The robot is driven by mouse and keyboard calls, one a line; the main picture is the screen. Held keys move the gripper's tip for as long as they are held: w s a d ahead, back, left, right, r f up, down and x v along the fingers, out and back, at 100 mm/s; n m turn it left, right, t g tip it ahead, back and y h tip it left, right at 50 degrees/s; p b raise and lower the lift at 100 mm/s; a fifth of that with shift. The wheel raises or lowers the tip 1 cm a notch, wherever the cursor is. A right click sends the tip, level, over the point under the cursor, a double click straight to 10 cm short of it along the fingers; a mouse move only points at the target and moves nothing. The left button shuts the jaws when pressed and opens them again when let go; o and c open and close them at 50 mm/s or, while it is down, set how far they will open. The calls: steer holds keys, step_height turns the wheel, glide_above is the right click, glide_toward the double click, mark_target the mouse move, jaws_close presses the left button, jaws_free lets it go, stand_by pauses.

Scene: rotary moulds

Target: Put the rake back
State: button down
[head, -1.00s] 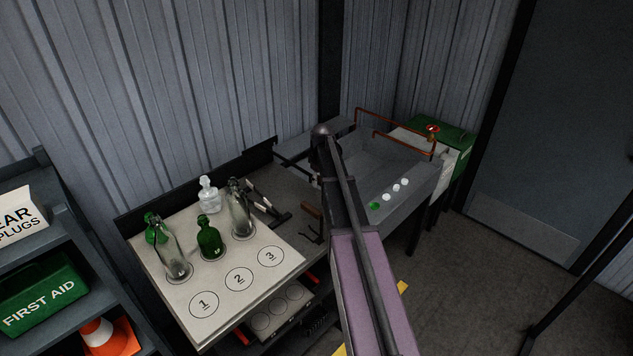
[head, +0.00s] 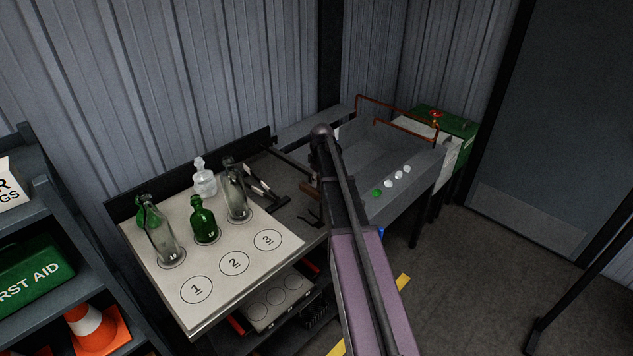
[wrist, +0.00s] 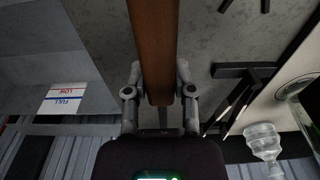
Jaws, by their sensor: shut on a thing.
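My gripper (wrist: 159,82) is shut on a brown wooden bar in the wrist view, which I take to be the rake's handle (wrist: 154,40). The bar runs from between the fingers to the top edge of the picture; its far end is out of view. In the head view my arm hides the gripper and most of the rake. Only a small brown piece (head: 315,181) shows left of the arm, over the bench's right end. I cannot see the rake's head or tell whether it touches anything.
A bench carries a pale board (head: 168,286) with several bottles, and black tools (head: 262,190) lie behind. A grey trough (head: 410,170) with small green and white pieces on its edge stands right. A FULL/LOW label (wrist: 63,98) shows in the wrist view. Shelves (head: 72,258) stand left.

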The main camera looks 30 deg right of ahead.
steer(key=shift+f+b, duration=1.5)
steer(key=shift+f, duration=0.3)
steer(key=shift+f+b, duration=0.4)
steer(key=shift+c, duration=1.9)
jaws_free()
steer(key=shift+r, duration=0.1)
